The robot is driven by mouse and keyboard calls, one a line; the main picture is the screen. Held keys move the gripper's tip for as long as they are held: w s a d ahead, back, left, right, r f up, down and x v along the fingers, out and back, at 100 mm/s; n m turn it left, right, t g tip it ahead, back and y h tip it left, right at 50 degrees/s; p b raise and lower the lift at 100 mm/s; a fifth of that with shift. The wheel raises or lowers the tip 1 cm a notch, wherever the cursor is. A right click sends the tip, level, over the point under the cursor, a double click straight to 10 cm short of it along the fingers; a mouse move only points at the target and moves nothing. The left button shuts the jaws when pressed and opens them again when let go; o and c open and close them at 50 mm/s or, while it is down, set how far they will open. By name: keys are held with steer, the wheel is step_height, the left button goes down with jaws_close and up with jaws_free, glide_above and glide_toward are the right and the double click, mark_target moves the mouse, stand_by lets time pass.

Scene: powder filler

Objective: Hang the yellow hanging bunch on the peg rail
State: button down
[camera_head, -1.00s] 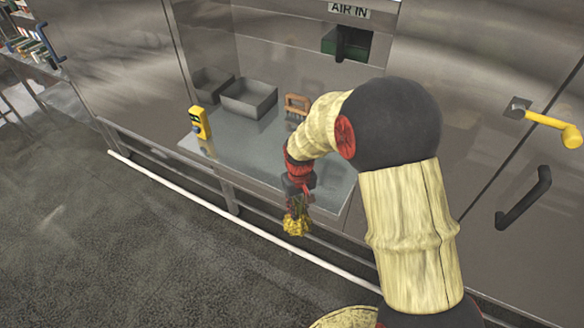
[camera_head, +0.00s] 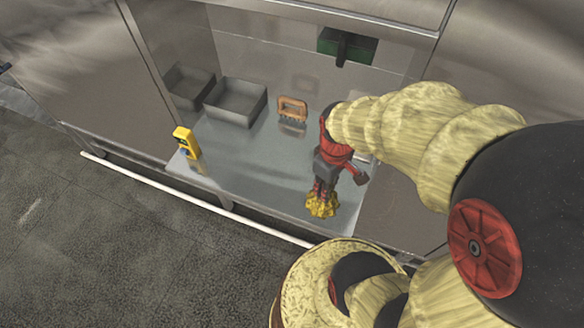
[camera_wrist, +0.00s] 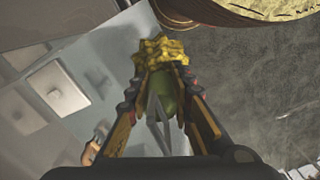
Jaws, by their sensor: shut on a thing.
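The yellow hanging bunch (camera_head: 321,205) is at the end of my gripper (camera_head: 325,185), hanging below it over the right front part of the metal table in the head view. In the wrist view, the bunch (camera_wrist: 165,48) sits at the fingertips of my gripper (camera_wrist: 162,80), with a green part between the fingers. My gripper is shut on the bunch. I cannot make out a peg rail in either view.
The metal table (camera_head: 245,165) bears a grey bin (camera_head: 235,103), a brown-handled brush (camera_head: 292,108) and a yellow device (camera_head: 186,142) at its left edge. A green box (camera_head: 347,45) is on the back wall. The table's middle is clear.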

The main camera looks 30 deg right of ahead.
stand_by(0.3)
steer(key=w+d+f, duration=0.1)
steer(key=w+f, duration=1.1)
steer(key=w, duration=0.1)
steer(key=shift+w+d+f, duration=0.2)
steer(key=shift+w+d, duration=0.15)
steer(key=shift+w, duration=0.05)
steer(key=shift+f, duration=0.1)
steer(key=shift+f+b, duration=0.25)
steer(key=shift+b, duration=0.15)
steer(key=c, duration=1.7)
jaws_free()
steer(key=shift+r, duration=0.1)
steer(key=shift+o, duration=0.6)
